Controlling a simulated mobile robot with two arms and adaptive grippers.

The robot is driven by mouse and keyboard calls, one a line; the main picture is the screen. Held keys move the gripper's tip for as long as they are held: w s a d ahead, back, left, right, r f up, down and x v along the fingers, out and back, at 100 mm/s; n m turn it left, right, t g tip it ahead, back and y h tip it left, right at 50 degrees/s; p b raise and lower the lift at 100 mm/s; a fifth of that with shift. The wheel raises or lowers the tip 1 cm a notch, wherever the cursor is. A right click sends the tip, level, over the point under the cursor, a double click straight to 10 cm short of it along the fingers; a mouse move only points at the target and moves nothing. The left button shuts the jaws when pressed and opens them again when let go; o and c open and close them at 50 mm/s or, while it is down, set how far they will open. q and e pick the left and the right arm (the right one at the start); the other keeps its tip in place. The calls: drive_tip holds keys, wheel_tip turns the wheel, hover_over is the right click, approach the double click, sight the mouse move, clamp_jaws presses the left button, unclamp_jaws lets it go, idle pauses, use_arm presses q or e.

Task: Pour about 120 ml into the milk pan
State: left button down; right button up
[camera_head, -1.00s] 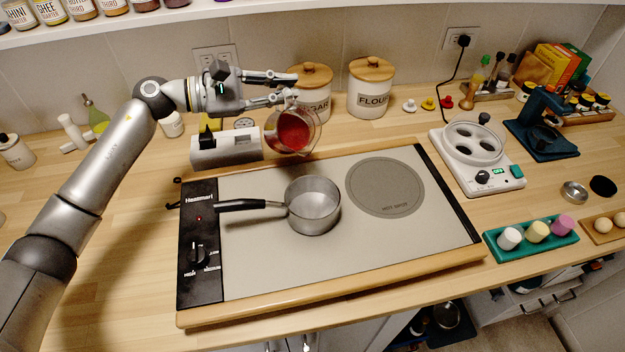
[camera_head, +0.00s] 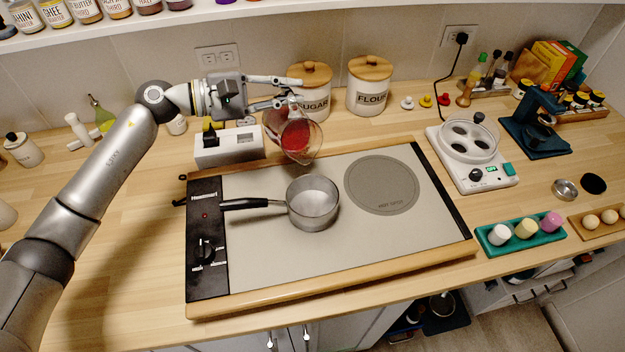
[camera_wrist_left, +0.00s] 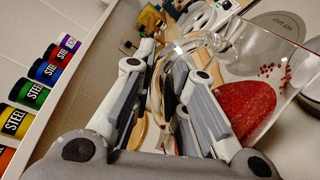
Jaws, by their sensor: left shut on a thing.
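My left gripper (camera_head: 292,90) is shut on a clear jug (camera_head: 303,153) with red contents. The jug is held tilted above the back edge of the hotplate, behind the milk pan and apart from it. In the left wrist view the jug (camera_wrist_left: 262,60) shows beyond the fingers (camera_wrist_left: 170,100), with a red mass (camera_wrist_left: 245,108) low in it and a few red specks on its wall. The milk pan (camera_head: 314,204) stands upright on the left part of the hotplate, its black handle pointing left. Its visible inside looks empty. My right gripper is not in view.
The hotplate (camera_head: 260,270) has a marked round zone (camera_head: 382,186) at right. Sugar (camera_head: 318,76) and flour (camera_head: 370,86) canisters stand behind the jug. A white box device (camera_head: 230,147) stands close left of it. A white device with round wells (camera_head: 472,158) stands at right.

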sight(290, 92)
use_arm(q)
drive_tip(key=shift+s+r, duration=0.1)
drive_tip(key=shift+r, duration=0.25)
drive_tip(key=shift+s+d+r+m+p, duration=0.15)
drive_tip(key=shift+r+m+p, duration=0.15)
drive_tip(key=shift+p, duration=0.3)
drive_tip(key=shift+s+r+m+p, duration=0.25)
drive_tip(key=shift+m+p, duration=0.05)
drive_tip(key=shift+p, duration=0.35)
drive_tip(key=shift+s+d, duration=0.1)
drive_tip(key=shift+s, duration=0.15)
drive_tip(key=shift+s+d+r+m+b, duration=0.3)
drive_tip(key=shift+s+m+b, duration=0.1)
drive_tip(key=shift+s+b, duration=0.15)
drive_tip(key=shift+s+r+m+t, duration=0.25)
drive_tip(key=shift+m+t, duration=0.05)
idle(1.0)
